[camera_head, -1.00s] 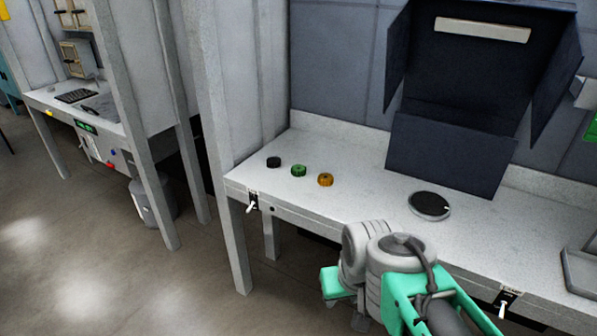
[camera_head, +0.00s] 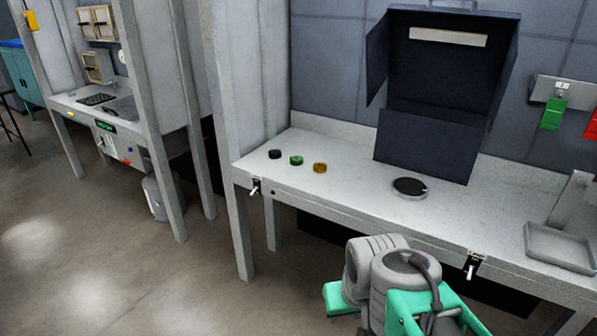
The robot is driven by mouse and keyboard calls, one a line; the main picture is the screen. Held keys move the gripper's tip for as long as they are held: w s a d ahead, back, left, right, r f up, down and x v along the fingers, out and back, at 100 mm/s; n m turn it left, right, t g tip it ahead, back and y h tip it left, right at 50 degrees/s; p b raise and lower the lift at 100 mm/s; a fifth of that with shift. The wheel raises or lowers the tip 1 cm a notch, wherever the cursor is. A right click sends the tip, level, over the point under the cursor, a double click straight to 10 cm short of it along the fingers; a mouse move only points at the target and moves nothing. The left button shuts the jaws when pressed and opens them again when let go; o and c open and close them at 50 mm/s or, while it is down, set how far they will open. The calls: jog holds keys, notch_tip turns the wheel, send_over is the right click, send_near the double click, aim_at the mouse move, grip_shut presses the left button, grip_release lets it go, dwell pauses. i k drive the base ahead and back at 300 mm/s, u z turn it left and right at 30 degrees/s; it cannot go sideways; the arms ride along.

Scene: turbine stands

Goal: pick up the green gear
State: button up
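The green gear (camera_head: 296,160) lies on the left part of the grey workbench (camera_head: 345,190). It sits between a black gear (camera_head: 274,154) on its left and an orange-yellow gear (camera_head: 320,168) on its right, with small gaps between them. My arm shows at the bottom right of the picture, in front of the bench and well short of the gears. A green part at its end (camera_head: 340,299) shows low in front of the bench, but the fingers cannot be made out. Nothing covers the green gear.
An open dark box (camera_head: 425,148) stands at the back of the bench, with a round black disc (camera_head: 409,187) before it. A grey tray (camera_head: 560,248) is at the right. Bench posts and a side panel (camera_head: 235,80) rise left of the gears. Open floor (camera_head: 110,270) lies at left.

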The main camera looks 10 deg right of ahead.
aim_at(296, 159)
jog(key=u, duration=0.65)
jog(key=i, duration=0.65)
jog(key=u, duration=0.7)
jog(key=i, duration=1.65)
jog(key=z, duration=1.2)
jog(key=i, duration=0.4)
jog(key=z, duration=0.3)
